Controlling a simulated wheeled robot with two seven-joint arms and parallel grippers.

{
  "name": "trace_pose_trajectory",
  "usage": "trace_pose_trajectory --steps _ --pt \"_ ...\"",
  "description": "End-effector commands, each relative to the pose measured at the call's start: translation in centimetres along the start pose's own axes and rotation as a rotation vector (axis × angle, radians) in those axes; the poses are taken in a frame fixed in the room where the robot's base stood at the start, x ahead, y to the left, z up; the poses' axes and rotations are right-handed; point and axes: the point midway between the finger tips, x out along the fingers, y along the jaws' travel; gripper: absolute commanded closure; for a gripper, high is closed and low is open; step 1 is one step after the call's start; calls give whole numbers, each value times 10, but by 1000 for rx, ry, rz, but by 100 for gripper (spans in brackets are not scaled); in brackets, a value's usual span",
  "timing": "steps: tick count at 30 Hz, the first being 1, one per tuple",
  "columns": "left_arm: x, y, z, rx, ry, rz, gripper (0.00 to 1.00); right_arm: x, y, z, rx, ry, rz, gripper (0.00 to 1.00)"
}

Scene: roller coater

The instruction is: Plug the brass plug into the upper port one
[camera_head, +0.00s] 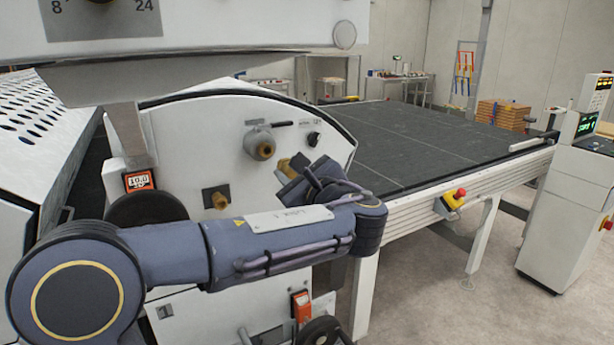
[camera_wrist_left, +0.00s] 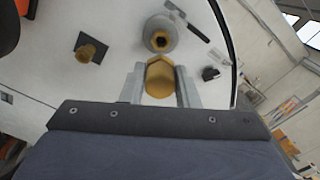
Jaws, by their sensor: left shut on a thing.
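My left gripper (camera_head: 292,172) is shut on the brass plug (camera_head: 283,167), in front of the machine's white side panel. In the left wrist view the brass plug (camera_wrist_left: 160,78) sits between the two fingers (camera_wrist_left: 158,88), its broad face toward the camera. The port (camera_head: 263,149), a round grey collar with a brass centre, is up and left of the plug in the head view. In the wrist view the port (camera_wrist_left: 160,38) lies straight beyond the plug, with a dark opening. The plug appears apart from it. My right gripper is not in view.
A second brass fitting (camera_head: 217,198) on a dark square plate is lower left on the panel. A small black knob (camera_head: 313,139) and dark label are right of the port. A dark conveyor bed (camera_head: 430,140) extends right; a yellow-red stop button (camera_head: 453,199) is on its side.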

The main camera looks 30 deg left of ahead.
Motion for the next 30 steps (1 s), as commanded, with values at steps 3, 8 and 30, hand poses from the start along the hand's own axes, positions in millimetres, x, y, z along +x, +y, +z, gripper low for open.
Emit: trace_pose_trajectory --steps 3,8,30 --pt "1 1 3 -10 -3 8 100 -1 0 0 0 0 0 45" --pt "1 1 3 -10 -3 8 100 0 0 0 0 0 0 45" --pt "47 2 3 -7 -3 9 100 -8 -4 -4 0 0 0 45"
